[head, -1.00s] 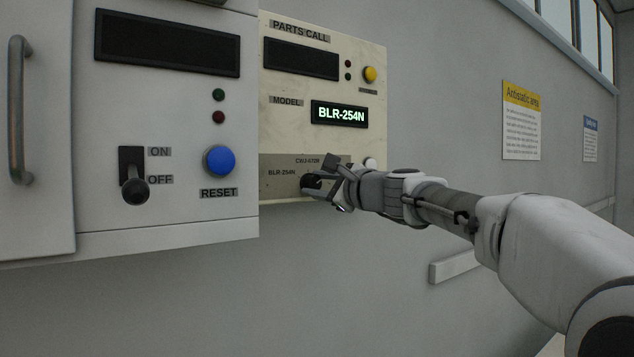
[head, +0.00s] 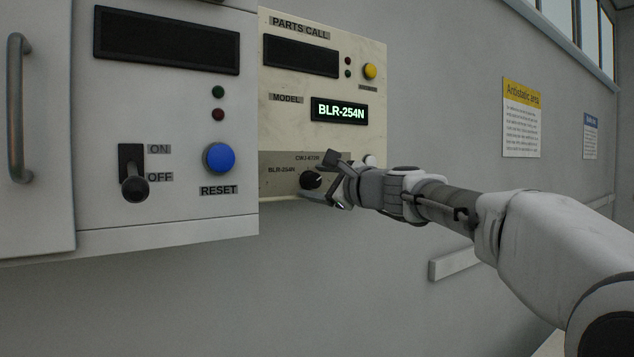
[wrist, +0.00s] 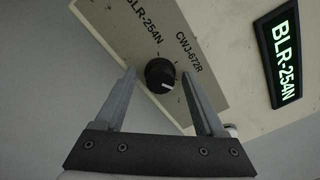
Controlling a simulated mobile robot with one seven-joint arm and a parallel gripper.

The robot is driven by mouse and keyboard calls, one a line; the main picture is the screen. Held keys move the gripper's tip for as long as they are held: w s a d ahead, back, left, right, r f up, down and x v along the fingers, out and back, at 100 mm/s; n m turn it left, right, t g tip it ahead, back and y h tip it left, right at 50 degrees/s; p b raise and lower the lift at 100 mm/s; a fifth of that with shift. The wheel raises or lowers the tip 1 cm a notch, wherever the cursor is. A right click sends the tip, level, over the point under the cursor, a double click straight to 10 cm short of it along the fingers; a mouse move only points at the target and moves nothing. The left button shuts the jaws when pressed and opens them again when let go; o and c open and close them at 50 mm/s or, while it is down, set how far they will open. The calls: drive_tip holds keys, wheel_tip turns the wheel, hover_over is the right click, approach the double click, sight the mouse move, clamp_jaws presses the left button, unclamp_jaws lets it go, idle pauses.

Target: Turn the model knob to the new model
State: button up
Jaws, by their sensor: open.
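The black model knob (head: 311,180) sits on the grey strip at the bottom of the cream panel. In the wrist view the knob (wrist: 160,75) has a white pointer line directed to the lower right. The BLR-254N label (wrist: 140,25) and the CWJ-672R label (wrist: 188,52) are printed near it. The lit model display (head: 340,113) reads BLR-254N. My gripper (wrist: 158,70) is open, with one finger on each side of the knob and gaps showing. In the head view my gripper (head: 317,177) is close at the knob's right.
A blue reset button (head: 219,159) and an on/off lever (head: 134,187) are on the white cabinet to the left. A yellow button (head: 370,71) is higher on the panel. A white button (head: 369,161) is partly hidden behind my gripper. The wall below is clear.

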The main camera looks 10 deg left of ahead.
drive_tip(key=b+v, duration=0.5)
drive_tip(key=v, duration=1.2)
drive_tip(key=shift+s, duration=0.2)
